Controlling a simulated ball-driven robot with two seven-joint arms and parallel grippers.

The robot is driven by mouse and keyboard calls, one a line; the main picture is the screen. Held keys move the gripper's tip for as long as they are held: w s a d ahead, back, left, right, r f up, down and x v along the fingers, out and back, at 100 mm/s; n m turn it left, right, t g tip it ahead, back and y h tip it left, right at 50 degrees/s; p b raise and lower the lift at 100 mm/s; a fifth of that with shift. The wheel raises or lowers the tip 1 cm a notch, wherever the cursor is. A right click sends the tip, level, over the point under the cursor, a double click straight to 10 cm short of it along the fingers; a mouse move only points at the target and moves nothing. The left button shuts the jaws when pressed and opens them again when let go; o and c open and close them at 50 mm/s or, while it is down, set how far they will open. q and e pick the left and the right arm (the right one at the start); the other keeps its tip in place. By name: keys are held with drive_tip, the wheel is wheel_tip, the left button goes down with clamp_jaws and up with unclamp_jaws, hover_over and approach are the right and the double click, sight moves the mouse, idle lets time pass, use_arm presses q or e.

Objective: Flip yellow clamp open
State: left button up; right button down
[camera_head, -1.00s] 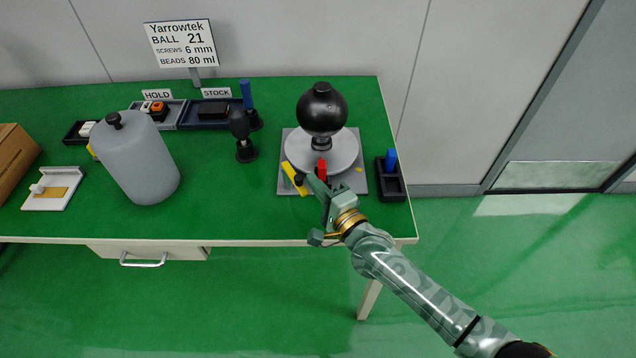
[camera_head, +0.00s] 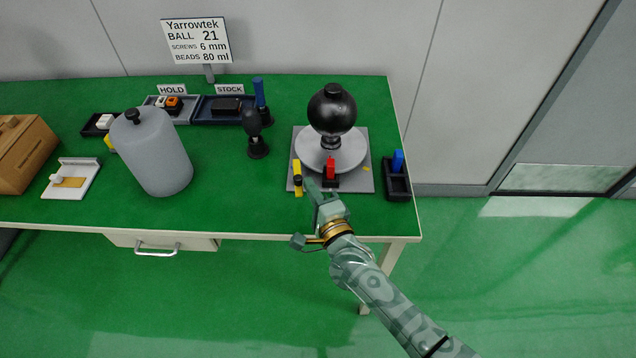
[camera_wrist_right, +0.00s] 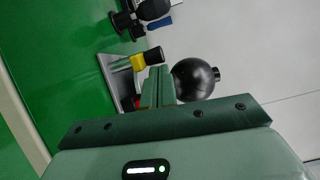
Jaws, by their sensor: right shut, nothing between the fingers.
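The yellow clamp (camera_head: 297,167) is a yellow lever with a black part, at the left edge of the grey square plate (camera_head: 301,138). It lies about parallel to that edge. The plate bears a round light disc (camera_head: 306,155) with a black ball (camera_head: 332,109) on a stem. A red clamp (camera_head: 331,165) stands at the disc's front. My right gripper (camera_head: 311,183) is shut and empty, just right of the yellow clamp's near end. In the right wrist view the yellow clamp (camera_wrist_right: 138,62) with its black end lies beside the shut fingertips (camera_wrist_right: 159,70). Touching cannot be told. My left gripper is out of view.
A black holder (camera_head: 397,188) with a blue-handled tool stands right of the plate. A black stand (camera_head: 257,150) and a large grey bottle (camera_head: 160,160) stand left. Trays (camera_head: 215,118) lie behind.

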drive_tip(key=shift+s+a, duration=0.15)
drive_tip(key=shift+a, duration=0.45)
drive_tip(key=shift+s+a, duration=0.15)
drive_tip(key=shift+a, duration=0.05)
